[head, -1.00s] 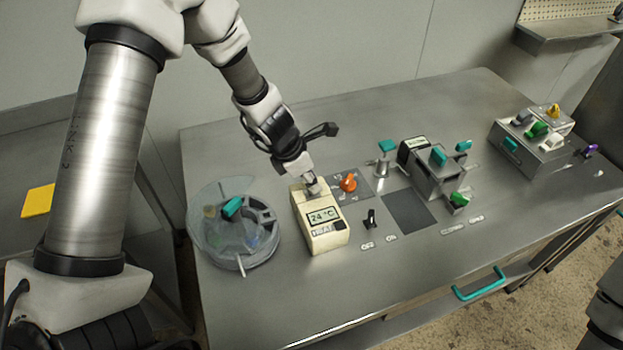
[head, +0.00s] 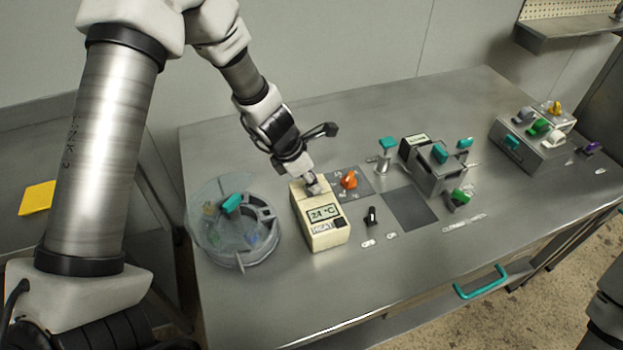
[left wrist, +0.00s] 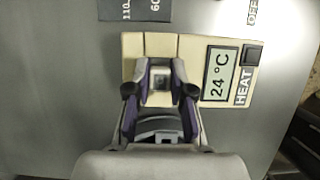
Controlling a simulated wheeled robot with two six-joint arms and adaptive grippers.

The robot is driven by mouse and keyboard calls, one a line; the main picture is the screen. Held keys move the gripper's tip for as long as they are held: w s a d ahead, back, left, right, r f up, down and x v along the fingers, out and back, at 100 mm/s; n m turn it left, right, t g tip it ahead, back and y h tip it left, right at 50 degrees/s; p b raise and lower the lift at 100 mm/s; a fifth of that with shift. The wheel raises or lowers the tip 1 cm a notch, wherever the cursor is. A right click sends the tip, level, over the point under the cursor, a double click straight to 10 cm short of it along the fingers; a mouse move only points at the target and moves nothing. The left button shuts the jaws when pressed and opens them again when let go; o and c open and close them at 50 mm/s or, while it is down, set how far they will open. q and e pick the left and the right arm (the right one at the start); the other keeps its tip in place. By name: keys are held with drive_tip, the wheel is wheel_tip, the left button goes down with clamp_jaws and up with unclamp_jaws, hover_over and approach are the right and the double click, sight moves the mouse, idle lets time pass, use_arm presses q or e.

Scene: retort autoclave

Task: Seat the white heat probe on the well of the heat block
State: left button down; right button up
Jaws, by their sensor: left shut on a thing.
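The heat block (head: 322,233) is a cream box on the steel bench with a "24 °C" display and a HEAT label; it also shows in the left wrist view (left wrist: 192,47). My left gripper (head: 312,184) is low over the far end of the block, pointing down. In the left wrist view the left gripper (left wrist: 160,88) is shut on a small pale piece (left wrist: 160,72), which looks like the white heat probe. The fingers hide most of the probe and the well, so I cannot tell whether the probe is seated. My right gripper is not in view.
A round clear-lidded drum (head: 238,235) with a teal knob stands just left of the block. An orange knob (head: 349,180) and a black switch (head: 371,216) are close on the right. Teal-handled fixtures (head: 438,165) and a box with coloured knobs (head: 530,150) stand farther right. The front bench is clear.

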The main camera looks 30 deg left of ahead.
use_arm(q)
drive_tip(key=c, duration=0.5)
unclamp_jaws()
drive_tip(key=shift+c, duration=0.2)
drive_tip(key=shift+r, duration=0.1)
wheel_tip(320, 180, up, 7)
drive_tip(key=p, duration=0.7)
idle(0.4)
